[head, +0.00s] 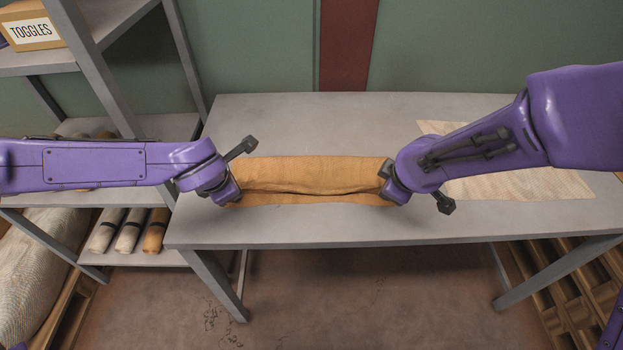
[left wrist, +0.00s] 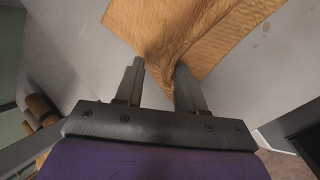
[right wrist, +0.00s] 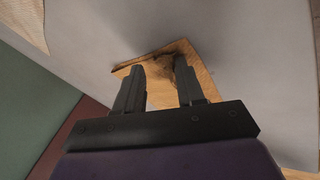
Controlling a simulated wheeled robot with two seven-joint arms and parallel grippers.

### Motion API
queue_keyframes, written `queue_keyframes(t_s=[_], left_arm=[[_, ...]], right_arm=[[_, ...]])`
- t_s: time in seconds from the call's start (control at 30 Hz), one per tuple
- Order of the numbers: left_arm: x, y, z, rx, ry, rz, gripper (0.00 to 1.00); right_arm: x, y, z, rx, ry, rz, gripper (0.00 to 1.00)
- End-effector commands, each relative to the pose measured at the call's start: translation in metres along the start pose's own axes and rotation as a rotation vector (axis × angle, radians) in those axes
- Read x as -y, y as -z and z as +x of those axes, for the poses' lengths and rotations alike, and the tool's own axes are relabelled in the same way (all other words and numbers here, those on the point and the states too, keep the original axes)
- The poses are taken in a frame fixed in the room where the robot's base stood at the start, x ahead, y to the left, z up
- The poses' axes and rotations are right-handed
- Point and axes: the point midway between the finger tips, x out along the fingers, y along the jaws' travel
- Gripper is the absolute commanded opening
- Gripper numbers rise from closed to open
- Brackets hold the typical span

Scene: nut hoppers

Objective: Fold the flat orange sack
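The orange sack (head: 310,176) lies on the grey table with its far part folded over toward the near side. A strip of the lower layer (head: 305,199) shows along the near edge. My left gripper (head: 232,196) is at the sack's left end. In the left wrist view its fingers (left wrist: 160,75) are apart, with creased cloth (left wrist: 178,40) by the right finger. My right gripper (head: 390,190) is at the right end. In the right wrist view its fingers (right wrist: 158,78) are apart, with rumpled cloth (right wrist: 162,66) between and beyond them. Both grippers hide the sack's near corners.
A pale flat sack (head: 520,184) lies on the table at the right, partly under my right arm. A shelf rack (head: 95,60) stands at the left with a TOGGLES box (head: 32,30) and rolled sacks (head: 130,230). The table (head: 300,120) is bare behind the orange sack.

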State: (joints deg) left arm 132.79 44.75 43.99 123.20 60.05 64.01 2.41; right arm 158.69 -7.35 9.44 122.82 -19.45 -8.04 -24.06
Motion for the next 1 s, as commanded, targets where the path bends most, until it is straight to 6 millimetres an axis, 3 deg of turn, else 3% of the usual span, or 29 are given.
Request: queue_keyframes(t_s=[0.37,0.8,1.0], left_arm=[[0.004,0.001,0.002,-0.006,0.010,0.004,0.47],[-0.017,-0.012,-0.071,-0.001,0.005,0.004,0.47],[-0.019,-0.014,-0.086,-0.002,0.006,0.006,0.47]], right_arm=[[0.004,-0.004,0.001,0.008,0.009,0.001,0.47],[-0.014,0.010,-0.071,-0.002,0.019,0.001,0.47],[-0.018,0.011,-0.086,0.002,0.012,0.000,0.47]])
